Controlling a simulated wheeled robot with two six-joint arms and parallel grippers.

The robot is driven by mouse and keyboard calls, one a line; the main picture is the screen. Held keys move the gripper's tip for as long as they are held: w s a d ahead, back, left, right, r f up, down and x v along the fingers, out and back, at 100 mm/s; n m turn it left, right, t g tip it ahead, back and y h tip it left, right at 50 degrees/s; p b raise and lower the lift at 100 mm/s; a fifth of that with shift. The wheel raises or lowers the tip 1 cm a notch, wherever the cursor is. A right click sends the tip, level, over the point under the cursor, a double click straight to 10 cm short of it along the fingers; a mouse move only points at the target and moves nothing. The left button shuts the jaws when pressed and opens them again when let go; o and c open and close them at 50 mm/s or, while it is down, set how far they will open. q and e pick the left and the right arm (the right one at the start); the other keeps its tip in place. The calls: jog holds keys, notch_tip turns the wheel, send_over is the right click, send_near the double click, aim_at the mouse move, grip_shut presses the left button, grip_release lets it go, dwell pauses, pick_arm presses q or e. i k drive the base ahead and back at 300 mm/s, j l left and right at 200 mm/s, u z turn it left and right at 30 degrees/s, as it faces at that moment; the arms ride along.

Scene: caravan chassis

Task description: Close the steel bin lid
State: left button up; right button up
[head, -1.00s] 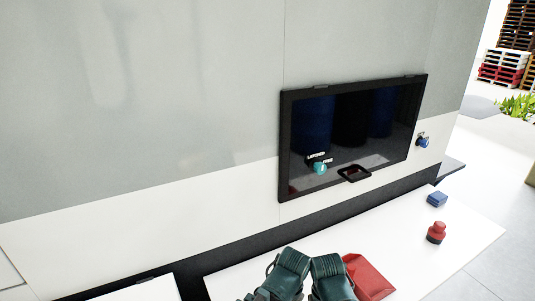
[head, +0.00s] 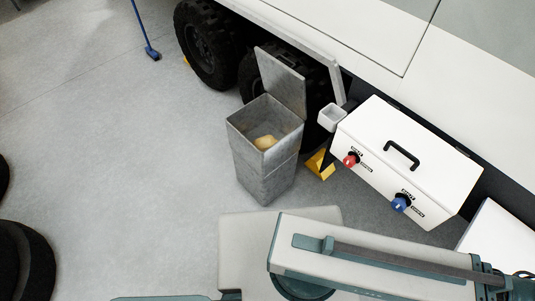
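The steel bin (head: 266,160) is a tall grey metal box standing on the floor beside the vehicle's wheels. Its lid (head: 282,79) stands open, tilted up and back at the rear edge. A pale yellowish lump (head: 265,142) lies inside the bin. My arm crosses the lower right of the head view, well in front of the bin and apart from it. Neither of my gripper's fingertips shows in the head view now.
A white box with a black handle (head: 402,155) and red and blue knobs stands right of the bin. A small white container (head: 332,117) and yellow wedge (head: 320,164) sit between them. Tyres (head: 207,44) are behind. A blue broom (head: 151,52) is far left. Floor left of the bin is clear.

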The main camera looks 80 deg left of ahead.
aim_at(280, 80)
jog(key=u, duration=2.8)
jog(key=i+l+u, duration=0.2)
jog(key=u, duration=0.25)
jog(key=i+l, duration=0.35)
jog(key=l, duration=0.15)
jog(key=u, duration=0.35)
